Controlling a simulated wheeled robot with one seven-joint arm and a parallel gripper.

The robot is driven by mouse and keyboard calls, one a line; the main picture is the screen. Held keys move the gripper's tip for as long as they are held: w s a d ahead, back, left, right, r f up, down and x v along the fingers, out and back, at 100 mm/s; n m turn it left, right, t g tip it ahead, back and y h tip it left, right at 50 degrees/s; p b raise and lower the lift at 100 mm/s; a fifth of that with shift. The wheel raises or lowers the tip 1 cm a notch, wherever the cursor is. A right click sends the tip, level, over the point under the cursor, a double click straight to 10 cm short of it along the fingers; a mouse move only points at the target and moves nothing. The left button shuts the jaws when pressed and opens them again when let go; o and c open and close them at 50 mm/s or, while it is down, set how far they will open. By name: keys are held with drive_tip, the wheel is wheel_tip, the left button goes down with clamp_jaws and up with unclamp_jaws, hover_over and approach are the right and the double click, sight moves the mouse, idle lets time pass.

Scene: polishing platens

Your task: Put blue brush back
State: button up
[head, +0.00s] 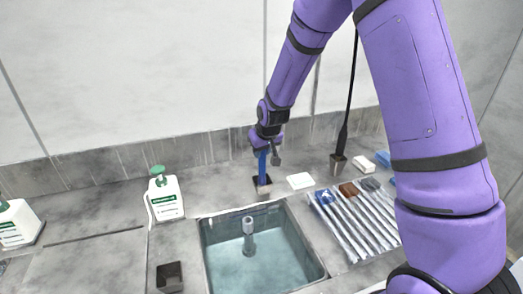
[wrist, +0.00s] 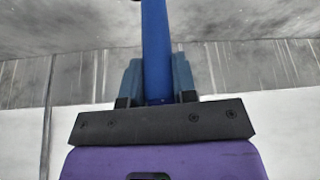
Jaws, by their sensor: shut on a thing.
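The blue brush (head: 262,166) hangs upright below my gripper (head: 267,148) in the head view. Its lower end meets a small dark square holder (head: 255,182) on the counter behind the basin; I cannot tell whether it is inside the holder or just above it. In the wrist view the blue handle (wrist: 155,45) runs up between the two fingers of my gripper (wrist: 157,82), which are shut on it. The wrist view does not show the brush's lower end.
A water-filled basin (head: 210,258) lies in front. A black-handled tool stands in another holder (head: 338,163) to the right. A white block (head: 300,181) and a row of silver-handled tools (head: 352,222) lie nearby. A green-topped bottle (head: 165,199) and an empty dark cup (head: 170,277) are left.

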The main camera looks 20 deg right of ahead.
drive_tip(key=shift+f, duration=0.1)
drive_tip(key=o, duration=0.9)
drive_tip(key=shift+o, duration=0.2)
drive_tip(key=s+d+f+v, duration=0.1)
drive_tip(key=s+v, duration=0.1)
drive_tip(key=v, duration=2)
drive_tip(key=s+d+r, duration=0.1)
drive_tip(key=s+r, duration=0.2)
drive_tip(key=s, duration=0.6)
drive_tip(key=s+d+r+m, duration=0.1)
drive_tip(key=s+d+r, duration=0.1)
drive_tip(key=s, duration=0.7)
drive_tip(key=s+d+r, duration=0.1)
drive_tip(key=s+r, duration=0.2)
drive_tip(key=s, duration=0.6)
drive_tip(key=shift+d+r+m+t+h, duration=0.25)
drive_tip(key=shift+r+m+t+h, duration=0.05)
drive_tip(key=shift+m+h, duration=0.1)
